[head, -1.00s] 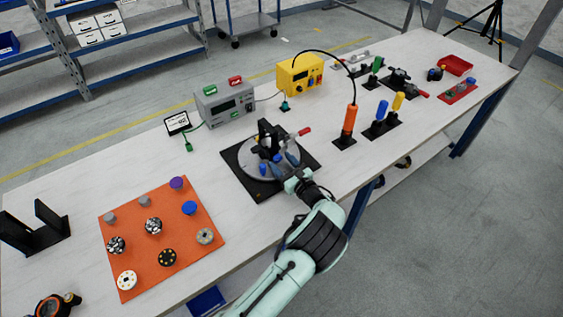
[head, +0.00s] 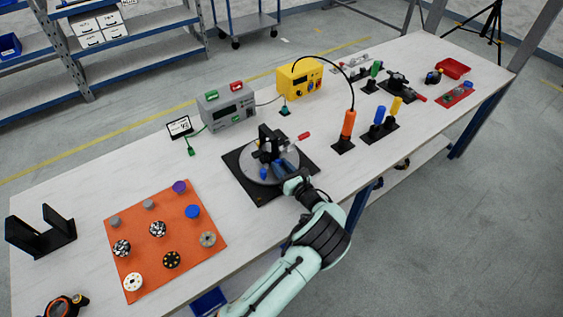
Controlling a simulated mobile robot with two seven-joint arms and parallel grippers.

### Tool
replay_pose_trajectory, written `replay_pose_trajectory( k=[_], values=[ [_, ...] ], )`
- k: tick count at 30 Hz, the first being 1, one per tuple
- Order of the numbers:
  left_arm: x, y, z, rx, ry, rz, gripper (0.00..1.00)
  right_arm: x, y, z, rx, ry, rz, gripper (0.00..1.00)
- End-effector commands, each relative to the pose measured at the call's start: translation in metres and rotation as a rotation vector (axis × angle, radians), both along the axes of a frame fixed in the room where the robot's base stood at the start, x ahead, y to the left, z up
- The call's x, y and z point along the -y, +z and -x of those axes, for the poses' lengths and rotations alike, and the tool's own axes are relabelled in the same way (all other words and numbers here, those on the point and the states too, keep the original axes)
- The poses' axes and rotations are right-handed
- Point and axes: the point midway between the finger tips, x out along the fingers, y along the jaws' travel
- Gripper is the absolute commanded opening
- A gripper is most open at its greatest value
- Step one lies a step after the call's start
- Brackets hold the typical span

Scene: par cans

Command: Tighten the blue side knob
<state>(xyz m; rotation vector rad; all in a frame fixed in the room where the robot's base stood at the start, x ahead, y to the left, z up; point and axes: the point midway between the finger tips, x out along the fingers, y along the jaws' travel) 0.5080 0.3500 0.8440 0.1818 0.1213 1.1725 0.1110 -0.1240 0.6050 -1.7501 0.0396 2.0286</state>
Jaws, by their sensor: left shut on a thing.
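The round grey fixture (head: 250,172) sits on a black base plate (head: 262,194) near the middle of the bench. It carries a black upright clamp (head: 267,138) with a red-tipped handle (head: 304,136). A small blue knob (head: 263,174) shows on the near-left part of the fixture. My left gripper (head: 281,169) reaches in from the near side, low over the disc and just right of that knob. It is shut on the blue side knob, which its fingers largely hide. My right gripper is not in view.
An orange mat (head: 187,243) with several knobs and discs lies to the left. A grey meter (head: 227,106) and a yellow supply (head: 300,78) stand behind. An orange-handled tool (head: 348,124) and blue and yellow handles stand right.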

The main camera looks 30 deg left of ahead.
Motion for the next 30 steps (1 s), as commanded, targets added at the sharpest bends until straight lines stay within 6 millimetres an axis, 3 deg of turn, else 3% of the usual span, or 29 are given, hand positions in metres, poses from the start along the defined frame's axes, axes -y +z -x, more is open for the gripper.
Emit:
replay_pose_trajectory(
  k=[3,12,13,15,25,30],
  values=[
    [0.000,0.002,-0.001,-0.063,-0.002,-0.026,0.02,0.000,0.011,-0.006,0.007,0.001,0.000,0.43],
    [0.000,-0.001,0.000,-0.074,-0.003,-0.029,0.02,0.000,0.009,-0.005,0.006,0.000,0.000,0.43],
    [0.000,-0.001,0.000,-0.074,-0.002,-0.029,0.39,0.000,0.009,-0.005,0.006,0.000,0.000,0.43],
    [0.000,-0.001,0.000,-0.073,-0.002,-0.029,0.59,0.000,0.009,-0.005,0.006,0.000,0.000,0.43],
    [0.003,-0.001,0.000,-0.072,-0.003,-0.029,0.59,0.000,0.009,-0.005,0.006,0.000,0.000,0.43],
    [0.023,-0.002,0.008,-0.073,-0.005,-0.027,0.59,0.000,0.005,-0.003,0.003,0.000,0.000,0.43]
  ],
)
